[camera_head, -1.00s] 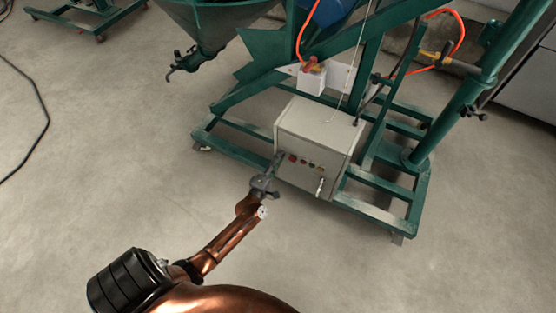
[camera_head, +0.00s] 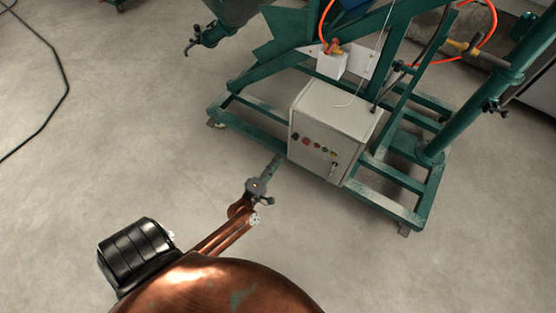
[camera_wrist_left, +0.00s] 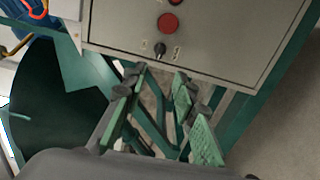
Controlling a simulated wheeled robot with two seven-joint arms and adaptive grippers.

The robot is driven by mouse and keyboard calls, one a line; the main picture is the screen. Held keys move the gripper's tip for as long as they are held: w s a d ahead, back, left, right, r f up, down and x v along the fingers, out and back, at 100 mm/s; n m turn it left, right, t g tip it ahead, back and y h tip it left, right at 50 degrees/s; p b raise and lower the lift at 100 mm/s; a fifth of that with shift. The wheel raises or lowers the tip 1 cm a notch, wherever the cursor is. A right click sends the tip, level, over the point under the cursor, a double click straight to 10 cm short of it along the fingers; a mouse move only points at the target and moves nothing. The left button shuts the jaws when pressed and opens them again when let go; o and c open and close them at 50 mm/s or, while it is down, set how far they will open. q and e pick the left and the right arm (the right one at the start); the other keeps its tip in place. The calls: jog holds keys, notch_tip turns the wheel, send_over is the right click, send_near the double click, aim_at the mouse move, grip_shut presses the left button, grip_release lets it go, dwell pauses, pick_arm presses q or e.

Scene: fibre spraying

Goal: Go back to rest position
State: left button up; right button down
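My left arm comes in from the lower left in the head view. Its left gripper (camera_head: 274,166) is in front of the grey control box (camera_head: 318,152), a short way off its lower left front, apart from it. In the left wrist view the two green-padded fingers (camera_wrist_left: 158,95) stand apart with nothing between them. The wrist view also shows the control box front (camera_wrist_left: 235,40) with a red button (camera_wrist_left: 168,22) and a black knob (camera_wrist_left: 160,49) beyond the fingertips. My right gripper is in neither view.
The control box sits on a green wheeled frame (camera_head: 407,210). A funnel-shaped hopper (camera_head: 232,10) is at the top. An orange hose (camera_head: 492,25) loops at the upper right. A black cable (camera_head: 62,75) lies on the floor at left. The floor between is clear.

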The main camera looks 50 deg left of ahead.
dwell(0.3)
